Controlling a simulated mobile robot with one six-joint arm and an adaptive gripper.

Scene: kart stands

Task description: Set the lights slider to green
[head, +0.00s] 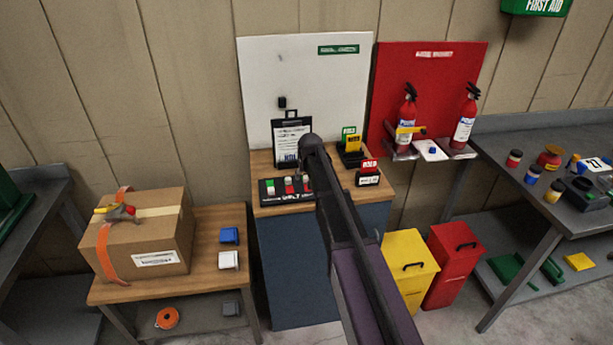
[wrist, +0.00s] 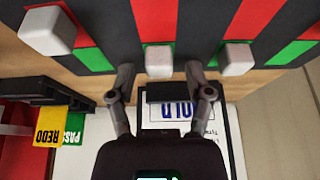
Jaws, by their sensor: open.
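A black slider panel (head: 277,190) with red and green strips lies on the wooden counter in the head view. Its label is too small to read, so I cannot tell which slider is the lights one. The wrist view shows white knobs on the panel: a left knob (wrist: 48,30), a middle knob (wrist: 158,60) and a right knob (wrist: 237,58). The middle knob overlaps the green part of its strip. My gripper (wrist: 159,72) is open, its fingertips either side of and just below the middle knob in the picture. Contact cannot be told. The arm hides the gripper in the head view.
A clipboard (head: 291,135) stands behind the panel. Green, yellow and red cards (head: 353,143) stand to its right. Fire extinguishers (head: 407,118) are further right. A cardboard box (head: 140,245) is on the lower left table. Yellow (head: 408,262) and red (head: 455,268) bins stand below.

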